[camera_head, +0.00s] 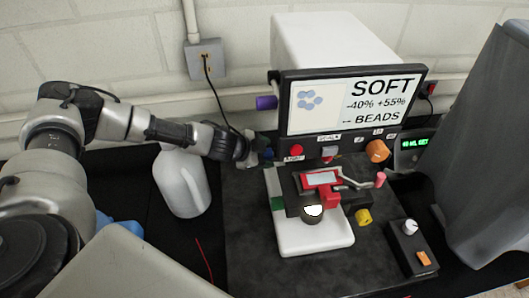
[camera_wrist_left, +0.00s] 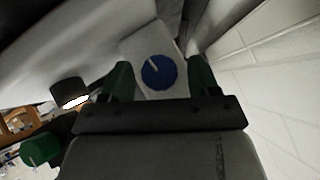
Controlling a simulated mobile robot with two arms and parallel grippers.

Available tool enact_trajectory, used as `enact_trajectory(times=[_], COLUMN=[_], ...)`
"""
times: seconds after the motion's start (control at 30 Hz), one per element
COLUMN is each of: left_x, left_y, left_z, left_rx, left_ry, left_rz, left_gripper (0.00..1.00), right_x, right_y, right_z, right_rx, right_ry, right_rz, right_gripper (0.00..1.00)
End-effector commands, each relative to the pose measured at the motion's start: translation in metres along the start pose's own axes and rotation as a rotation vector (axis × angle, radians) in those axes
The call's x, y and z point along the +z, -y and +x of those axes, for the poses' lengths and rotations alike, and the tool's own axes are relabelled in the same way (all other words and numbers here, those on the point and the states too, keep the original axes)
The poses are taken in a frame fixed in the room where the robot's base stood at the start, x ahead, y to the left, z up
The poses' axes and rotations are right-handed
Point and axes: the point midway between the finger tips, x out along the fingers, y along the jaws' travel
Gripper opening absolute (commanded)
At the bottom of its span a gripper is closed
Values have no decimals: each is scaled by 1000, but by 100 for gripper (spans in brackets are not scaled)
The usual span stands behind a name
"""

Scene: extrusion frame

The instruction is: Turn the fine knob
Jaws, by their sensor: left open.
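A round blue knob (camera_wrist_left: 159,72) with a white pointer line sits on a pale block in the left wrist view; I see no label telling whether it is the fine knob. My left gripper (camera_wrist_left: 160,84) is open, with one green finger on each side of the blue knob. Whether the fingers touch it I cannot tell. In the head view my left gripper (camera_head: 260,153) is at the left side of the machine, just below its purple knob (camera_head: 266,102), and hides the blue knob there. A green knob (camera_wrist_left: 40,148) shows at the lower left of the wrist view. My right gripper is not in view.
The machine has a screen (camera_head: 355,102) reading SOFT and BEADS, a red button (camera_head: 296,149), an orange knob (camera_head: 377,151) and a white base plate (camera_head: 315,236). A white jug (camera_head: 183,182) stands left of it, below my left arm. A small control box (camera_head: 411,246) stands right.

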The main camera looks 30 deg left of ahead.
Motion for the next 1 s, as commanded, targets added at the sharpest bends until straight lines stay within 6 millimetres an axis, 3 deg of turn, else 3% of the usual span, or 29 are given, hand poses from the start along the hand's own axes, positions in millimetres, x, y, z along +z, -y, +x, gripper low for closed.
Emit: enact_trajectory(times=[0.2,0.53,0.77,1.0], left_x=[0,0,1,5], left_y=[0,0,-1,-5], left_z=[0,0,1,4], left_rx=[0,-1,-19,-104], left_ry=[-1,0,0,-1], left_rz=[0,1,18,100], left_gripper=[61,12,12,12], right_x=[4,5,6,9], right_y=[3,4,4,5], right_z=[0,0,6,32], right_rx=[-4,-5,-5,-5], right_ry=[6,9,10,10], right_rz=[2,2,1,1], right_gripper=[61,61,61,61])
